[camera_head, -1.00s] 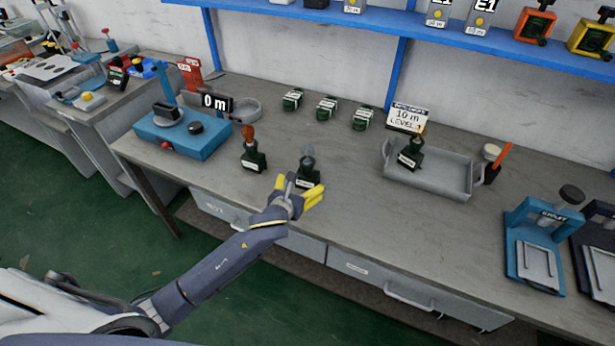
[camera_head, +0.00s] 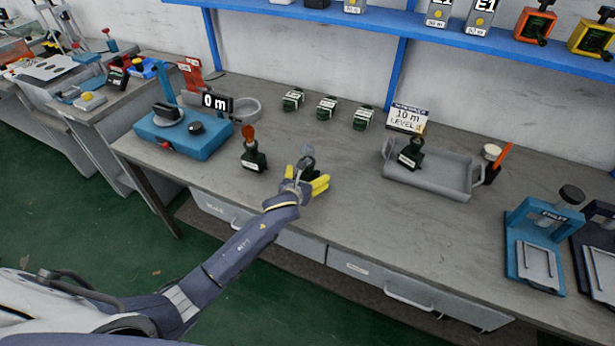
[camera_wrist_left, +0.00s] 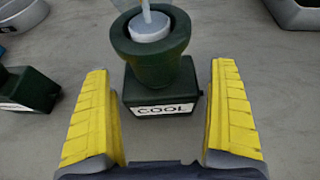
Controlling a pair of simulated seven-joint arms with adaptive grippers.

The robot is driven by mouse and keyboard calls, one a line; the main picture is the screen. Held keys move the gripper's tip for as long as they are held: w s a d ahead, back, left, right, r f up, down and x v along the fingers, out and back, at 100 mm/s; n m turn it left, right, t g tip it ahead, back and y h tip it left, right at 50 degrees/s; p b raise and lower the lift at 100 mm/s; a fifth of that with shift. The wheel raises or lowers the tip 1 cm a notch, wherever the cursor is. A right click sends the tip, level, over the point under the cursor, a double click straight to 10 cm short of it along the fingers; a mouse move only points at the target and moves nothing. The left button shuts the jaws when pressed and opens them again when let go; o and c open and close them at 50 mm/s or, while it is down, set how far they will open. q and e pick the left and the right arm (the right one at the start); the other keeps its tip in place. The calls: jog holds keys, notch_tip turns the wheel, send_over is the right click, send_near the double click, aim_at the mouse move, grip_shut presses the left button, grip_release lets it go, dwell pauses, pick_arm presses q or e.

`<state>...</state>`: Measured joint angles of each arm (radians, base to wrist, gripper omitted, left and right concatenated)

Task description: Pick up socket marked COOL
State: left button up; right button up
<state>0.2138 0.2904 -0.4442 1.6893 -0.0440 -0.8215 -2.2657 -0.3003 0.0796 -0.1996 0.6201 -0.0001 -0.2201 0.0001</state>
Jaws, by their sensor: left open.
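The socket marked COOL (camera_wrist_left: 160,88) is dark green with a square base, a round collar and a pale, see-through top. It stands upright on the bench, and its white label faces the left wrist camera. In the head view the socket (camera_head: 307,163) is partly hidden behind my left gripper (camera_head: 313,187). The left gripper is open, and its yellow fingers (camera_wrist_left: 163,120) stand on either side of the socket's near side, apart from it. My right gripper is not in view.
A similar socket with a brown top (camera_head: 251,150) stands to the left. A grey tray (camera_head: 455,182) with another socket (camera_head: 411,154) is to the right. Several small green blocks (camera_head: 327,108) lie behind. A blue device (camera_head: 180,137) stands at the left.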

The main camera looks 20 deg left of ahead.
pick_arm(q)
jog(key=c, duration=1.4)
jog(key=shift+o, duration=0.2)
